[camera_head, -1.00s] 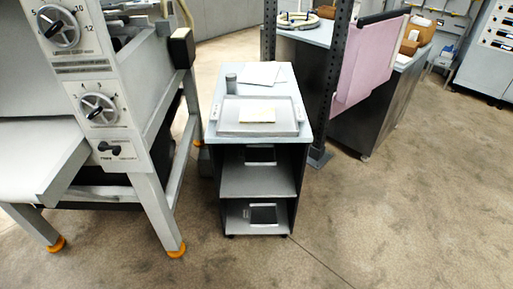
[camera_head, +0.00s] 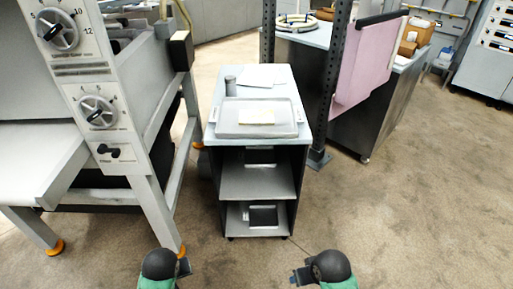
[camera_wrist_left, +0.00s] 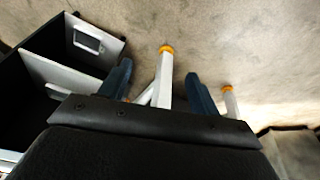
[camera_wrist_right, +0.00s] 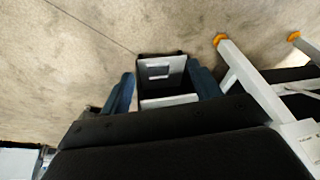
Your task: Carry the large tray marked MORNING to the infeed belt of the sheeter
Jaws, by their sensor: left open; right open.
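A large shallow grey tray (camera_head: 255,133) lies on top of a small shelf cart (camera_head: 211,170); a pale card or label (camera_head: 257,116) is on it, its writing too small to read. The sheeter's pale belt (camera_head: 35,160) extends at the left. My left gripper (camera_head: 184,268) and right gripper (camera_head: 299,276) are low in the head view, in front of the cart and apart from the tray. The left wrist view shows open, empty fingers (camera_wrist_left: 158,72). The right wrist view also shows open, empty fingers (camera_wrist_right: 160,84). The large tray is not clearly visible in either wrist view.
A grey cup (camera_head: 230,85) and white sheets (camera_head: 262,76) lie behind the tray. Smaller trays (camera_head: 262,215) sit on the cart's shelves. The sheeter's leg (camera_head: 155,210) stands left of the cart. A dark post (camera_head: 330,90) stands right. The floor in front is clear.

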